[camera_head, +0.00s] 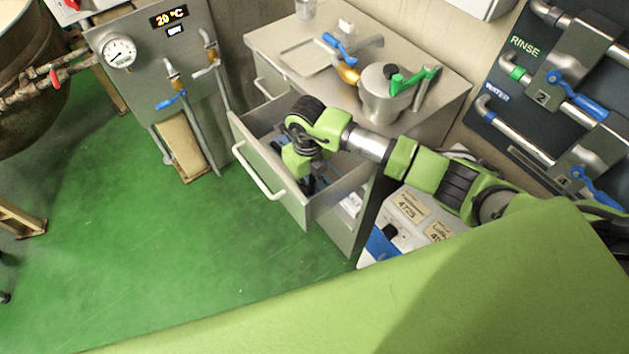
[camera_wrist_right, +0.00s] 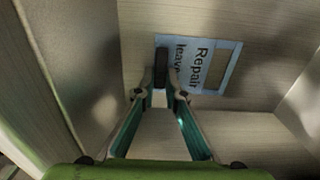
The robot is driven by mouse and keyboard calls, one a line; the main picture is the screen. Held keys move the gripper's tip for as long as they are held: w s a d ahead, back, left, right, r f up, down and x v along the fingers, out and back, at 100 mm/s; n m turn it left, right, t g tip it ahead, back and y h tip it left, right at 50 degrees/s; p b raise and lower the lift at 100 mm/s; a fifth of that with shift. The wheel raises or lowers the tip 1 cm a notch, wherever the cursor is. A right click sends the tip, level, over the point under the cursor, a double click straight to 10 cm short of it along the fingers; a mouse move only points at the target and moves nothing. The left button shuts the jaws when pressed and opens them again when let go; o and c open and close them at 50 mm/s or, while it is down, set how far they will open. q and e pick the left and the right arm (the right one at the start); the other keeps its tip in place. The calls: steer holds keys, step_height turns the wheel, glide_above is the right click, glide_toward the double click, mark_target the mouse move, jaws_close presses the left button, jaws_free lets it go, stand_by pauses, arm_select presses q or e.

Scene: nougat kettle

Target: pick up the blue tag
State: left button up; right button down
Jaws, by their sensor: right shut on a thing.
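The blue tag (camera_wrist_right: 215,75) lies in the drawer in the right wrist view, with dark printing that reads "Repair" and "leave". A black upright piece (camera_wrist_right: 162,66) stands at its left part, between my fingertips. My right gripper (camera_wrist_right: 162,88) is shut on this piece of the tag. I cannot tell whether the tag touches the drawer floor. In the head view my right gripper (camera_head: 313,180) reaches down into the open drawer (camera_head: 262,172) and hides most of what is there. My left gripper is not in view.
Drawer walls stand close around the gripper. The counter (camera_head: 275,42) above holds a metal pot (camera_head: 384,98) with a green handle and a flat tray (camera_head: 303,57). A valve panel (camera_head: 520,85) is at the right.

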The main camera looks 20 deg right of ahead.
steer(key=shift+r, duration=0.15)
step_height(320, 180, up, 28)
steer(key=b, duration=0.1)
stand_by(0.4)
stand_by(0.6)
